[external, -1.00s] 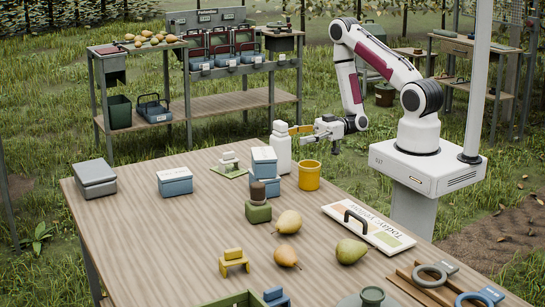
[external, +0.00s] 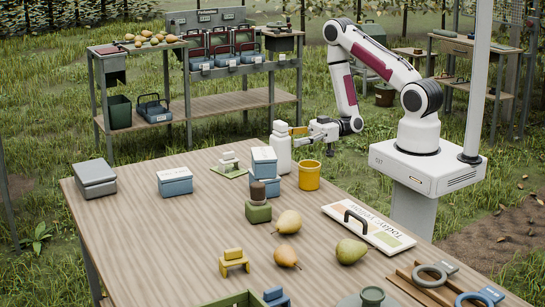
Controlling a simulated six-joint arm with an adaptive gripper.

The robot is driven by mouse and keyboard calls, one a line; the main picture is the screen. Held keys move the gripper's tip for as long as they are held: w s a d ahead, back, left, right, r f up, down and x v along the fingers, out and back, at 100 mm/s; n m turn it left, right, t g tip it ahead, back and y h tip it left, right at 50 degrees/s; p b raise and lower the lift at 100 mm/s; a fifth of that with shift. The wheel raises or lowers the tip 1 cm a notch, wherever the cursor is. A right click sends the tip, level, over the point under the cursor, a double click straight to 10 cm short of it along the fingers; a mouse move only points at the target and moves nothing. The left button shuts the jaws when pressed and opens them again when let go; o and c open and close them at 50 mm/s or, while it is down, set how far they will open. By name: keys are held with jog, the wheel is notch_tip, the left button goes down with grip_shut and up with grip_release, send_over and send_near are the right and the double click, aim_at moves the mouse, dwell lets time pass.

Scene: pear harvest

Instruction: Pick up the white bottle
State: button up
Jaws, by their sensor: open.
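The white bottle (external: 281,155) stands upright near the back edge of the wooden table. My gripper (external: 301,137) is just to the right of the bottle, level with its upper part, and points left toward it. The jaws are open. One finger, yellowish, shows close to the bottle's right side. I cannot tell whether the fingers touch the bottle or are only beside it.
A yellow cup (external: 309,176) stands right of the bottle, below my gripper. A blue and white box (external: 264,161) stands close to its left. Pears (external: 289,222), a sign board with a handle (external: 367,227) and a green block (external: 258,212) are nearer the front.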

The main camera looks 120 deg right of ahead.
aim_at(280, 142)
jog(key=shift+w, duration=0.1)
dwell(0.3)
jog(key=shift+w+a+f, duration=0.15)
jog(key=shift+w+a, duration=0.1)
jog(key=shift+w, duration=0.5)
jog(key=shift+w+a+f, duration=0.1)
jog(key=shift+w+a, duration=0.15)
jog(key=shift+w, duration=1.5)
jog(key=c, duration=1.6)
